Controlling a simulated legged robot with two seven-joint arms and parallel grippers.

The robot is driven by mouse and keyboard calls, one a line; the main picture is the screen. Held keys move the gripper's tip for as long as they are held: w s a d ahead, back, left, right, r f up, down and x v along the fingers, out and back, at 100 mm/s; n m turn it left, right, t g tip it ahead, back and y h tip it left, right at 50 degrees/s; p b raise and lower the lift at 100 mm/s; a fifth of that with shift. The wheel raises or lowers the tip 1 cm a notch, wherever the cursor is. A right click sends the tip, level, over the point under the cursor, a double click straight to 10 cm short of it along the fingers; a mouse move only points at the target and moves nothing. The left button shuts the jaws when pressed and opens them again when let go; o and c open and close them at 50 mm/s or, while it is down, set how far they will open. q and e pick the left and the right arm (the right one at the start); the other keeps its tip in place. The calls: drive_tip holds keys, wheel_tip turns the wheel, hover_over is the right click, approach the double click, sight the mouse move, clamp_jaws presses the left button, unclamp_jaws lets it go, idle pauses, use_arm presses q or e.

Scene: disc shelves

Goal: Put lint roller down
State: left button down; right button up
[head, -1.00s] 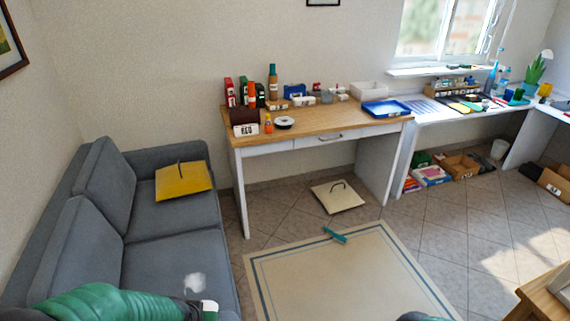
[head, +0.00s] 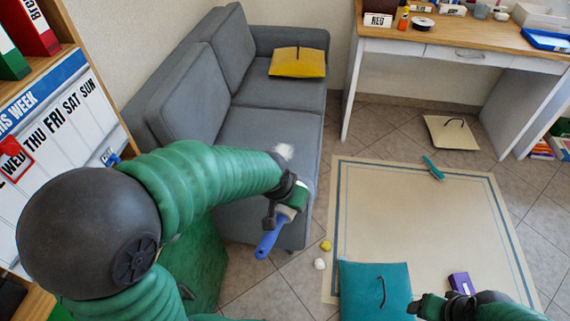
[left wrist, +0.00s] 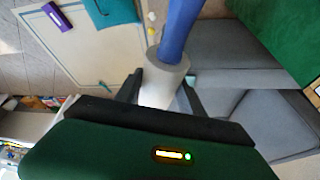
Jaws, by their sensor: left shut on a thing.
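The lint roller has a blue handle (head: 268,240) and a pale roll. In the head view my left gripper (head: 284,208) is shut on it in front of the grey sofa, with the handle hanging down toward the floor. In the left wrist view the lint roller (left wrist: 178,35) stands out between the two dark fingers of my left gripper (left wrist: 160,92), which close around the pale roll. My right gripper (head: 425,308) is at the bottom right of the head view, near the teal cushion; its fingers are too small and dark to read.
The grey sofa (head: 270,128) holds a yellow cushion (head: 298,62) and a whitish patch. A teal cushion (head: 372,290), a purple box (head: 461,283) and a teal item (head: 432,168) lie on the beige rug (head: 400,215). Two small balls (head: 320,264) lie on the tiles. A desk (head: 455,42) stands behind.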

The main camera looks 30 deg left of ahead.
use_arm(q)
drive_tip(key=shift+a, duration=0.55)
drive_tip(key=shift+d, duration=0.2)
drive_tip(key=w+a+f+n+y, duration=0.1)
drive_tip(key=a+f+n, duration=0.1)
drive_tip(key=a+f, duration=0.6)
drive_tip(key=a+f+n, duration=0.2)
drive_tip(key=a+f, duration=0.2)
drive_tip(key=a, duration=0.8)
drive_tip(key=w+a+b, duration=0.1)
drive_tip(key=w+a, duration=0.2)
drive_tip(key=w, duration=0.1)
drive_tip(key=w+a+f+b, duration=0.1)
drive_tip(key=w+a, duration=0.2)
drive_tip(key=w, duration=0.1)
drive_tip(key=w+a, duration=0.3)
drive_tip(key=w, duration=0.1)
drive_tip(key=shift+a+f+b, duration=0.25)
drive_tip(key=shift+b, duration=0.15)
drive_tip(key=f+b, duration=0.1)
drive_tip(key=f, duration=0.2)
drive_tip(key=shift+d+f+m, duration=0.15)
drive_tip(key=shift+d+m, duration=0.05)
drive_tip(key=shift+m, duration=0.1)
use_arm(e)
drive_tip(key=x, duration=0.4)
drive_tip(key=shift+s+a, duration=0.3)
drive_tip(key=shift+s, duration=0.05)
use_arm(q)
drive_tip(key=shift+s, duration=0.1)
